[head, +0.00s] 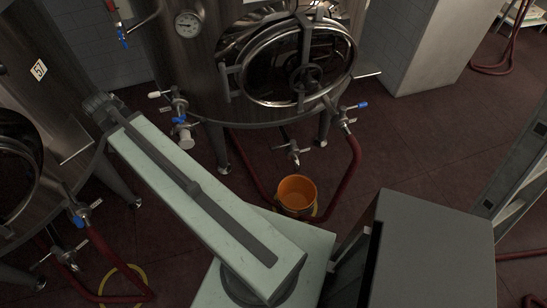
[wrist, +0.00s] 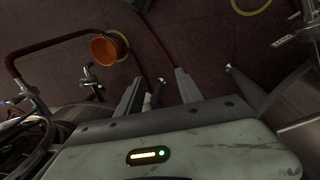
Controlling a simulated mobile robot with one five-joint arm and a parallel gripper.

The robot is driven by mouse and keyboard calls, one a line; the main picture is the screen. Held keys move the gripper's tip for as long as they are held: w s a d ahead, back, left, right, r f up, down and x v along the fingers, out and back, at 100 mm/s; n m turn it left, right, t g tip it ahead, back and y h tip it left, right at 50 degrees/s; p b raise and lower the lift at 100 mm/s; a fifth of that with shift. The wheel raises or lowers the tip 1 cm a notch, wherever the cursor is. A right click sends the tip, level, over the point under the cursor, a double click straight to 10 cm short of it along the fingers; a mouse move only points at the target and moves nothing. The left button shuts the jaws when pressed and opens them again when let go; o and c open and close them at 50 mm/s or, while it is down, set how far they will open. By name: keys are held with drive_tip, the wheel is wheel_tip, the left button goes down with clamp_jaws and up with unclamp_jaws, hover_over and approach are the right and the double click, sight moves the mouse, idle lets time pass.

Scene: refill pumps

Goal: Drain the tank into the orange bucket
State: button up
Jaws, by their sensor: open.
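The steel tank (head: 270,100) stands at the top centre of the head view, with a round hatch. A drain valve (head: 291,151) hangs under it. The orange bucket (head: 297,196) stands on the floor below that valve, close to it in the picture; its inside looks empty. The bucket (wrist: 105,50) also shows at upper left in the wrist view. My gripper (wrist: 158,84) is open in the wrist view, its two fingers apart. A small dark fitting with a pale end (wrist: 153,97) shows between the fingers; I cannot tell whether they touch it. The gripper's fingers cannot be made out in the head view.
Red hoses (head: 354,160) run from the tank's side valves around the bucket. A second tank (head: 45,120) marked 57 stands at left. A grey box (head: 435,250) stands at lower right. Dark red floor (head: 410,145) is clear right of the tank.

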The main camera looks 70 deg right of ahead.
drive_tip(key=s+d+f+m+g+b, duration=0.1)
drive_tip(key=s+d+f+m+b, duration=0.5)
drive_tip(key=d+f+b, duration=0.5)
drive_tip(key=s+d+f+m+g+b, duration=0.1)
drive_tip(key=s+d+f+m+b, duration=0.45)
drive_tip(key=d+f, duration=0.6)
drive_tip(key=m+h+b, duration=0.1)
drive_tip(key=m+b, duration=0.6)
drive_tip(key=b, duration=0.4)
approach(273, 147)
drive_tip(key=f, duration=0.1)
drive_tip(key=b+x, duration=0.7)
drive_tip(key=x, duration=0.1)
drive_tip(key=shift+s+d+f+b, duration=0.1)
drive_tip(key=shift+s+d+b, duration=0.1)
drive_tip(key=shift+b, duration=0.15)
clamp_jaws()
drive_tip(key=shift+d, duration=0.1)
